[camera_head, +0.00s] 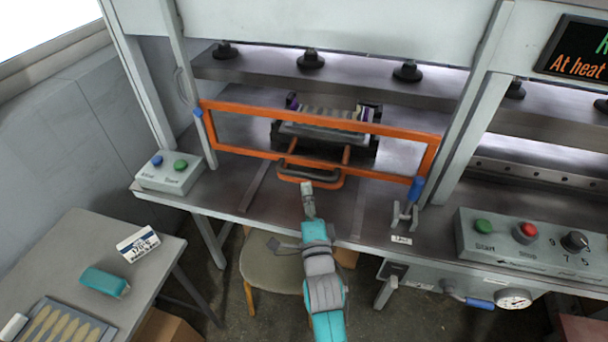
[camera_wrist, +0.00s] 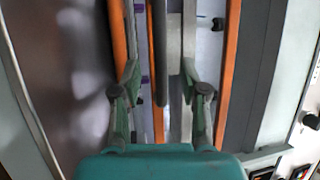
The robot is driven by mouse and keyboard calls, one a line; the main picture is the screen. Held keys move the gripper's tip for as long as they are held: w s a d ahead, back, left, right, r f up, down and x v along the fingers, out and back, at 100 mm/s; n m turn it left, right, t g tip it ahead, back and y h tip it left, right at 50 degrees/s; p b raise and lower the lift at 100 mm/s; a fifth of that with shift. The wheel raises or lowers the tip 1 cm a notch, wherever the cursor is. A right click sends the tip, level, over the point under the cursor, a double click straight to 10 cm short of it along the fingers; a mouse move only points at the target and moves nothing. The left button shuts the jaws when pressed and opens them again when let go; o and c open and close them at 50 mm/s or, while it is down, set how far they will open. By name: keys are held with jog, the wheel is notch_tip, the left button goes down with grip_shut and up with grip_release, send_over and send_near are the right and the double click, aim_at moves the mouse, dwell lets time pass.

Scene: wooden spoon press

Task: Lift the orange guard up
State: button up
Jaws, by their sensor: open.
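The orange guard (camera_head: 372,127) is a rectangular frame across the front of the press, with blue pieces at its two ends. Its lower bar runs just behind my gripper (camera_head: 307,186). An orange loop (camera_head: 338,182) and a dark bar (camera_head: 306,171) show near the middle of the lower bar. In the wrist view, my gripper (camera_wrist: 160,72) is open, with its two green-grey fingers apart. The orange guard also shows there as long strips, one at the right (camera_wrist: 231,70). A dark bar (camera_wrist: 159,50) lies between the fingers in the picture. I cannot tell whether any finger touches it.
Behind the guard sits a dark mould (camera_head: 330,130) on the press bed. A button box (camera_head: 170,172) stands at the left and a control panel (camera_head: 530,240) at the right. A stool (camera_head: 265,270) is below, beside my arm. A side table (camera_head: 150,285) stands at left.

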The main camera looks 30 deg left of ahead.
aim_at(304, 173)
jog(key=x, duration=0.6)
jog(key=shift+w+a+r, duration=0.1)
jog(key=shift+w, duration=0.15)
grip_shut()
